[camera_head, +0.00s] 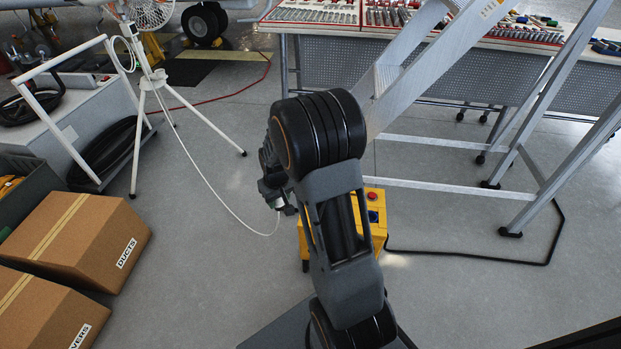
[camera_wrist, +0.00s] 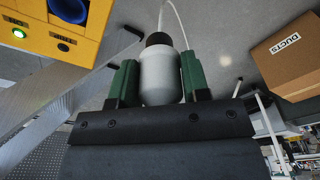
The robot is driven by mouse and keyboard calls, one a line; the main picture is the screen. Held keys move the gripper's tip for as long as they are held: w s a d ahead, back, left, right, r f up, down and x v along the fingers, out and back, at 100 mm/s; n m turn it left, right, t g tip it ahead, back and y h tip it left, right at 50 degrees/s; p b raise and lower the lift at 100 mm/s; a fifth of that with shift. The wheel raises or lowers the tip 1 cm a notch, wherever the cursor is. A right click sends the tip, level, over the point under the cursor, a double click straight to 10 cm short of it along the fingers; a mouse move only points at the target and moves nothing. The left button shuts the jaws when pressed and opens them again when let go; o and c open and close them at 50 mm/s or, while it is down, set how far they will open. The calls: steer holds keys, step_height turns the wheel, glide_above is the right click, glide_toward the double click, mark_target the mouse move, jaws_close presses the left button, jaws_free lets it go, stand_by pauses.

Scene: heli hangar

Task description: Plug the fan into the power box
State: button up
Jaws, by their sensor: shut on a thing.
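The white fan (camera_head: 150,12) stands on a white tripod at the upper left of the head view. Its white cable (camera_head: 207,190) runs down across the floor to my gripper (camera_head: 280,198). In the wrist view my gripper (camera_wrist: 159,82) has its green fingers closed on the plug (camera_wrist: 160,78), which has a white body and a black collar at the cable end. The yellow power box (camera_head: 380,234) stands on the floor, partly hidden behind my arm. In the wrist view the power box (camera_wrist: 30,12) is at the upper left, with a blue socket (camera_wrist: 70,10) and a green light, apart from the plug.
A metal ladder (camera_head: 440,60) stands behind and right of the box. A black cable (camera_head: 470,257) lies on the floor. Cardboard boxes (camera_head: 85,235) and a white-framed cart (camera_head: 75,115) are at left. A workbench with tools (camera_head: 420,70) is behind.

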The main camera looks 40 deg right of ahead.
steer(key=s+d, duration=0.3)
steer(key=d, duration=1)
steer(key=shift+a+f+b, duration=0.2)
steer(key=shift+f+b, duration=2)
steer(key=shift+f, duration=0.8)
steer(key=shift+s+f, duration=0.1)
steer(key=shift+f, duration=0.25)
steer(key=shift+f+b, duration=1.15)
steer(key=shift+f, duration=0.2)
steer(key=o, duration=1)
steer(key=shift+o, duration=0.5)
steer(key=o, duration=0.4)
